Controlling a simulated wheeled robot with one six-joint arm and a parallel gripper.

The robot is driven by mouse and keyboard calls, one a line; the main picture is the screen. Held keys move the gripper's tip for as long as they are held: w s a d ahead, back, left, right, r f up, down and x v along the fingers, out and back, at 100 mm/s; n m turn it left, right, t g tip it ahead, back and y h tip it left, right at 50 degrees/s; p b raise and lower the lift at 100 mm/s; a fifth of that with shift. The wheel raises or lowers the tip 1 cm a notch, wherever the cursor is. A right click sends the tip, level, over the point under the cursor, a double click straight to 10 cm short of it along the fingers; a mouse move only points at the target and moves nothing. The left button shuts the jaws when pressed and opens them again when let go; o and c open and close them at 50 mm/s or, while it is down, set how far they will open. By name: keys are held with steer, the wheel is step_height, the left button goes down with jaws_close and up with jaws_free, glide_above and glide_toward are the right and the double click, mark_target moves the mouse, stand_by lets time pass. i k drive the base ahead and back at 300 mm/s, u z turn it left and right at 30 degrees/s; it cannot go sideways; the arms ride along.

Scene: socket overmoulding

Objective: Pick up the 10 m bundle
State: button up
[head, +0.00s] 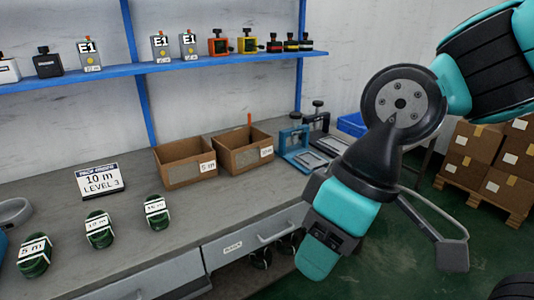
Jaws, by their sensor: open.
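Three dark green cable bundles with white label bands lie in a slanting row at the left of the grey workbench in the head view. The front left one (33,262) reads 5 m. The middle bundle (99,236) has a small label that seems to read 10 m. The back right bundle (156,216) seems to read 15 m. A sign (100,181) behind them reads 10 m, LEVEL 3. My arm hangs at the right, in front of the bench edge, well apart from the bundles. I cannot make out my gripper's jaws.
Two open cardboard boxes (184,176) (243,165) stand behind the bundles to the right. Blue-framed devices (296,146) stand further right on the bench (190,203). A blue shelf (115,72) with small devices runs above. Boxes on a pallet (483,196) stand at the right.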

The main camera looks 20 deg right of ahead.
mark_target(100, 235)
steer(key=u, duration=0.1)
steer(key=i, duration=0.35)
steer(key=u, duration=0.65)
steer(key=i, duration=1.1)
steer(key=u, duration=0.5)
